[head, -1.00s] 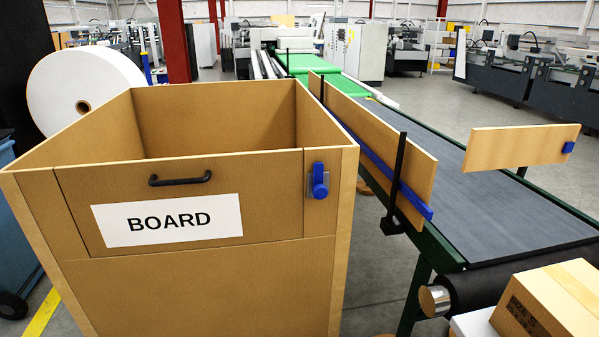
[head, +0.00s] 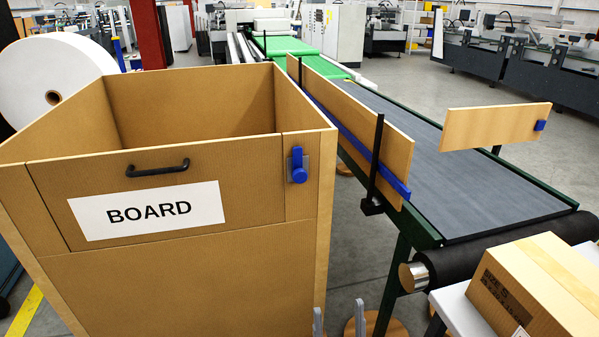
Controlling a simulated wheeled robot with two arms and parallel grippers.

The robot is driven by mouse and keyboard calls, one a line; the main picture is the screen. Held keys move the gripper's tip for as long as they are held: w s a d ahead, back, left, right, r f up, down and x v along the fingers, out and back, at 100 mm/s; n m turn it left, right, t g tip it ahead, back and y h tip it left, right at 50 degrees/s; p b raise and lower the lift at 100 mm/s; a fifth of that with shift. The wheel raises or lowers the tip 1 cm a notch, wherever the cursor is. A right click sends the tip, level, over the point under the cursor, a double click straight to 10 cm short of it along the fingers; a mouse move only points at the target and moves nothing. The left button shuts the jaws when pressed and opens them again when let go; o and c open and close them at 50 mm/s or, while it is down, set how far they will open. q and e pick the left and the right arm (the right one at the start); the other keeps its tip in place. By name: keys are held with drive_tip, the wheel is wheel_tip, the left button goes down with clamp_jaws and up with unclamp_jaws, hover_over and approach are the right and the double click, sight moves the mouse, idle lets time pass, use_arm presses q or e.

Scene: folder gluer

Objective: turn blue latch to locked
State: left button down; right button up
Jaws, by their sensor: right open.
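The blue latch (head: 298,166) is on the right part of the front of the large cardboard-coloured bin labelled BOARD (head: 150,290). Its bar stands upright, with a round knob at the lower end, on a small pale plate. The drop panel with the black handle (head: 158,170) is closed flush with the bin front. My right gripper (head: 339,319) shows only as two grey fingertips at the bottom edge. They are apart with nothing between them, below and right of the latch. My left gripper is not in view.
A conveyor (head: 460,180) with wooden side guides runs back on the right. A black post (head: 376,160) stands at its near side. A cardboard box (head: 540,285) sits on a pale surface at lower right. A white roll (head: 55,85) stands behind the bin at left.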

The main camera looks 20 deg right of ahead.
drive_tip(key=w+d+r+m+g+h+p, duration=0.2)
drive_tip(key=w+d+r+g, duration=0.15)
drive_tip(key=w, duration=0.45)
drive_tip(key=w+d+r+m+g+h+p, duration=0.1)
drive_tip(key=w+d+r+g+h, duration=0.1)
drive_tip(key=w+g, duration=0.35)
drive_tip(key=n+g+y+p, duration=0.3)
drive_tip(key=g+y+p, duration=0.1)
drive_tip(key=g+y, duration=0.15)
approach(301, 179)
drive_tip(key=shift+t, duration=0.25)
drive_tip(key=w+p, duration=0.4)
drive_tip(key=w, duration=0.5)
drive_tip(key=shift+d, duration=0.15)
drive_tip(key=shift+w+f+p, duration=0.1)
drive_tip(key=shift+w+p, duration=0.3)
drive_tip(key=shift+w, duration=0.55)
clamp_jaws()
